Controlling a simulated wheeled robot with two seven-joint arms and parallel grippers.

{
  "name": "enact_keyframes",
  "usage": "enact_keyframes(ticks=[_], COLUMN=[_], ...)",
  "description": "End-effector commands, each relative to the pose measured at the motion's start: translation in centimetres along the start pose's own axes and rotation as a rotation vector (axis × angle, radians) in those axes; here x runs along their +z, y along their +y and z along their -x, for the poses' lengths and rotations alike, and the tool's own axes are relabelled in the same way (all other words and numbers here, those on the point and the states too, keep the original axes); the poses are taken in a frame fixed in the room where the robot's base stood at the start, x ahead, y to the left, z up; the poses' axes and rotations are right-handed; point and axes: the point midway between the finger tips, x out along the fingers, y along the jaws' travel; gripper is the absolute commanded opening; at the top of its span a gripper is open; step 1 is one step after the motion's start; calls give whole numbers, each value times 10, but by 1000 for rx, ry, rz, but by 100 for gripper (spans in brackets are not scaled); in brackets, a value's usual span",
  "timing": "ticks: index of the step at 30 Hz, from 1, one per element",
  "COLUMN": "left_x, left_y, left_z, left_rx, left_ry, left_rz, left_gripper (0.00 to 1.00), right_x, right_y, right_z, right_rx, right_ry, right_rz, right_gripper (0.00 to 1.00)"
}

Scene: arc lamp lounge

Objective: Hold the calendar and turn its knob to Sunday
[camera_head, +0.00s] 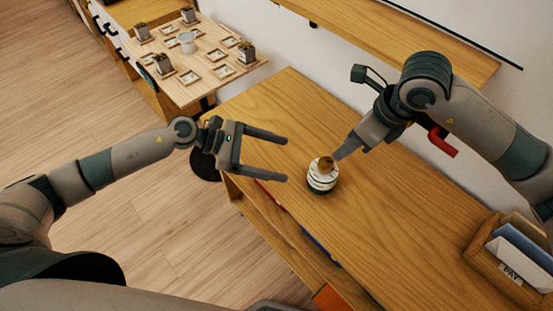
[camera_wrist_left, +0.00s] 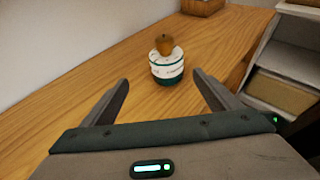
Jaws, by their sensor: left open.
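The calendar (camera_head: 321,180) is a small round white body with dark green bands and a brown knob (camera_head: 326,164) on top. It stands upright on the wooden desk. In the left wrist view the calendar (camera_wrist_left: 167,69) and knob (camera_wrist_left: 165,45) show ahead, between and beyond the fingers. My left gripper (camera_head: 286,159) is open and empty, to the left of the calendar and apart from it. My right gripper (camera_head: 340,154) points down toward the knob in the head view. Its tip overlaps the knob there, but it does not show in the left wrist view; its jaw gap is unclear.
The desk top (camera_head: 400,210) is clear around the calendar. A wooden letter holder (camera_head: 510,270) stands at the right. A side table (camera_head: 180,90) with small potted plants and square tiles is at the upper left. A wall shelf (camera_head: 400,35) runs along the back.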

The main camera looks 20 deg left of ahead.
Motion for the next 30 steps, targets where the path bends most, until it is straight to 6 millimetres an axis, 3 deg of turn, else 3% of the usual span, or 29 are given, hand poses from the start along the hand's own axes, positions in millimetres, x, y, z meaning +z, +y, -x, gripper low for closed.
enact_keyframes(ticks=[4, 20, 30], left_x=[0, 1, 1], left_y=[-12, -12, -14], left_z=[-4, -10, -49], left_rx=[-30, -30, -31], left_ry=[8, 6, 5], left_rz=[-24, -25, -25], left_gripper=[83, 83, 83], right_x=[0, 0, 0], right_y=[0, 0, 0], right_z=[0, 0, 0], right_rx=[0, 0, 0], right_ry=[0, 0, 0], right_rz=[0, 0, 0], right_gripper=[31, 31, 31])
